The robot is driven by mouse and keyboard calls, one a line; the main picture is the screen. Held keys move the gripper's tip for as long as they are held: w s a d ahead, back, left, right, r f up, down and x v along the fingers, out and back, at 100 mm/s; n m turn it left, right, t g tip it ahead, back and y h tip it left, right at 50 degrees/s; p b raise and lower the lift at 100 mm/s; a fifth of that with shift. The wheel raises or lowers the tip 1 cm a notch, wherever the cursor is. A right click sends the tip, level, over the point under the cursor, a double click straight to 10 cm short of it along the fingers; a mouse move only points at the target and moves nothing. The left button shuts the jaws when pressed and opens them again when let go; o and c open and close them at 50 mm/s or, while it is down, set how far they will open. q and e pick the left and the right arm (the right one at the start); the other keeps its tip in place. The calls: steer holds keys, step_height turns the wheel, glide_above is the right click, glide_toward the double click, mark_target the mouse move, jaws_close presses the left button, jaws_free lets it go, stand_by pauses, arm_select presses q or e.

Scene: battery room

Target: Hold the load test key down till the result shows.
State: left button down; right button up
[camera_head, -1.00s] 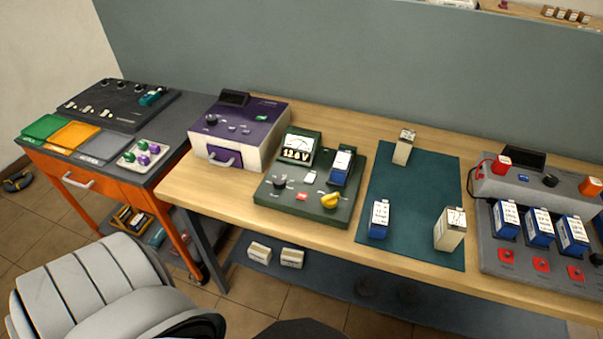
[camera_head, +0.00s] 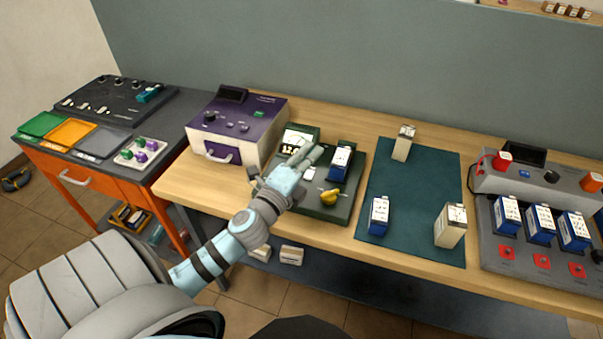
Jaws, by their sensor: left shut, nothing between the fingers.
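The green battery tester (camera_head: 341,212) sits on the wooden bench. I cannot tell which key is the load test key, or whether the fingers touch the tester. My right gripper is not in view.
A purple device (camera_head: 235,125) stands left of the tester. A teal mat (camera_head: 410,195) at the right holds a blue battery (camera_head: 379,215) and two cream ones. A grey charging station (camera_head: 500,262) with several batteries is farther right. The orange cart (camera_head: 90,190) is at the left.

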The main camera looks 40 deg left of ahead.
arm_select(q)
steer(key=w+d+r+m+g+h, duration=0.25)
steer(key=m+h, duration=0.35)
steer(key=m, duration=0.6)
steer(key=w+d+r+m+g+h, duration=0.15)
steer(key=d+m+h, duration=0.35)
steer(key=m, duration=0.6)
steer(key=s+a+f+m+g+y, duration=0.3)
steer(key=a+f+m+g, duration=0.4)
steer(key=a+m, duration=0.3)
steer(key=shift+a+f, duration=0.45)
steer(key=shift+f, duration=0.2)
steer(key=shift+w+f, duration=0.1)
step_height(320, 180, down, 8)
steer(key=b, duration=0.5)
steer(key=shift+f, duration=0.15)
steer(key=shift+f+b, duration=0.25)
steer(key=shift+b, duration=0.05)
